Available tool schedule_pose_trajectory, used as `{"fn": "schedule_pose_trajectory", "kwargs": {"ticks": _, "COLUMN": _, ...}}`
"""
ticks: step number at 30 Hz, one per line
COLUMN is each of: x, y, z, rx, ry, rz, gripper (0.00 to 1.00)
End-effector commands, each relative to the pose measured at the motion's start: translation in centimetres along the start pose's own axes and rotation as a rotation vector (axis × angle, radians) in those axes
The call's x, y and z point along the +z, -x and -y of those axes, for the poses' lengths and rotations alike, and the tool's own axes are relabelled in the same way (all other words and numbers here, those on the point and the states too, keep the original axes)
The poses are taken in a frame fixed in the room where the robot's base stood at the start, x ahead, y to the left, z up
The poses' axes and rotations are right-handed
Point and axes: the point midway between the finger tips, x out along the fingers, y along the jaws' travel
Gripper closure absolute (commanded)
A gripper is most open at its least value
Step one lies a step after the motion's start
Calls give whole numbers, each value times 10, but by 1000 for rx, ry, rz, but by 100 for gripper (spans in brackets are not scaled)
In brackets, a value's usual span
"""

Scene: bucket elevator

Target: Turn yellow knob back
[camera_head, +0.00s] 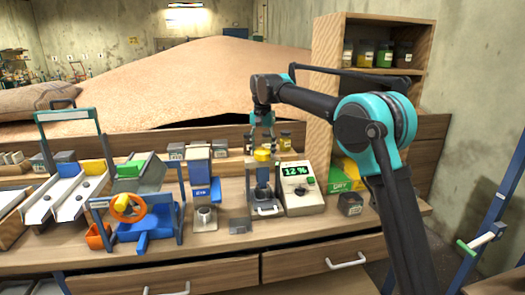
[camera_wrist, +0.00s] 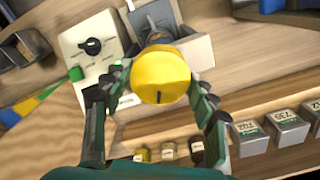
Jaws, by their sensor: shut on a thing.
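The yellow knob (camera_wrist: 160,75) is a round cap with a short dark mark on its top, seen from above in the wrist view. It sits on top of a small grey device (camera_head: 262,195) with a handle at its front. My gripper (camera_wrist: 155,88) has one finger on each side of the knob and is shut on it. In the head view my gripper (camera_head: 263,147) points down onto the yellow knob (camera_head: 262,155). The knob's underside is hidden.
A white meter (camera_head: 299,189) reading 12 % stands right beside the device. A blue unit marked EYE (camera_head: 201,180) stands to the left. Small labelled tins (camera_wrist: 288,127) and jars (camera_wrist: 168,150) stand behind. A wooden shelf (camera_head: 325,95) rises at the right, close to my arm.

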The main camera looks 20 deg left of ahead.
Motion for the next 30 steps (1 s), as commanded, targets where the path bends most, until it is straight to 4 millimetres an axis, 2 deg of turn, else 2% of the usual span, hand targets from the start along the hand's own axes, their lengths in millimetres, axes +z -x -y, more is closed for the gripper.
{"fn": "schedule_pose_trajectory", "kwargs": {"ticks": 30, "x": 0, "y": 0, "z": 0, "rx": -1, "ry": 964, "rz": 1, "gripper": 71}}
